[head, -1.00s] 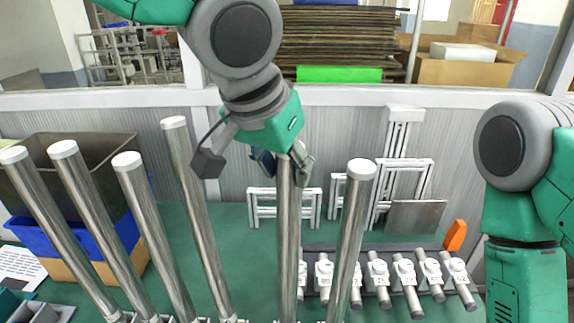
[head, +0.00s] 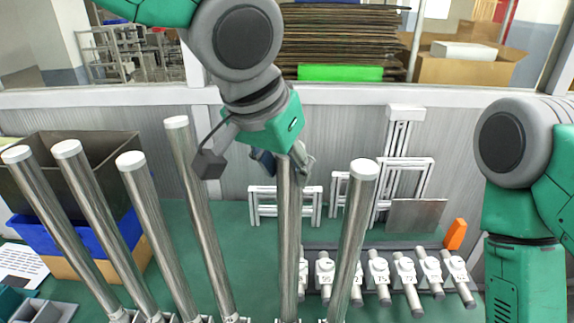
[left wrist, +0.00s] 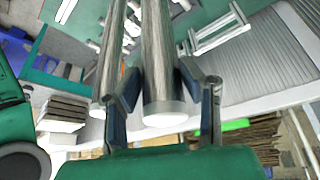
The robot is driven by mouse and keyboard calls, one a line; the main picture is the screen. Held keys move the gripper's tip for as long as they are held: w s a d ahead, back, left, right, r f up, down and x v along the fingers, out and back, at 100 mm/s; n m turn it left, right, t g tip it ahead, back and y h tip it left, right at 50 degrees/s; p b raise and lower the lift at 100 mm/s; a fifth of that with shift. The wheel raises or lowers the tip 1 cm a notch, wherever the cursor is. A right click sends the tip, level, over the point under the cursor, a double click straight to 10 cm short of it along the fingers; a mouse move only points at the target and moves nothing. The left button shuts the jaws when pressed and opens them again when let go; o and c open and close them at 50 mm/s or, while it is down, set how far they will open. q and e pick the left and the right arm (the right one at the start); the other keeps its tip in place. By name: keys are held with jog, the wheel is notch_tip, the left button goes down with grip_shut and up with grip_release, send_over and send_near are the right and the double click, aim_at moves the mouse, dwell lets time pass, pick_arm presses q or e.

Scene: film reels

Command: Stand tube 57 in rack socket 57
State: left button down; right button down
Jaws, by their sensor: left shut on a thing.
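My left gripper (head: 284,160) is shut on the top of a long steel tube (head: 288,240), which hangs nearly upright in the head view. In the left wrist view the same tube (left wrist: 157,55) with its white end cap (left wrist: 166,118) lies between the two fingers (left wrist: 165,100). Its lower end is at the bottom edge of the head view, so I cannot tell whether it sits in a socket. No number 57 is readable. White socket parts of the rack (head: 232,320) show at the bottom edge. My right arm is at the right; its gripper is out of view.
Several capped tubes (head: 140,220) stand tilted to the left, and another tube (head: 350,240) stands close on the right. A row of short labelled tube pieces (head: 405,275) lies behind. A dark bin (head: 80,150) and a blue bin (head: 120,235) are at the left.

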pick_arm(q)
jog(key=shift+a+f, duration=0.1)
jog(key=shift+a, duration=0.3)
pick_arm(e)
jog(key=shift+a, duration=0.35)
pick_arm(q)
jog(key=shift+f, duration=0.15)
pick_arm(e)
jog(key=shift+f, duration=0.1)
pick_arm(q)
jog(key=shift+d+f+b, duration=0.25)
jog(key=shift+d+b, duration=0.1)
jog(key=shift+d, duration=0.05)
jog(key=c, duration=1.3)
grip_release()
jog(key=shift+a, duration=0.1)
pick_arm(e)
jog(key=shift+d+f, duration=0.2)
jog(key=shift+d, duration=0.05)
pick_arm(q)
jog(key=shift+a, duration=0.15)
pick_arm(e)
jog(key=shift+r, duration=0.1)
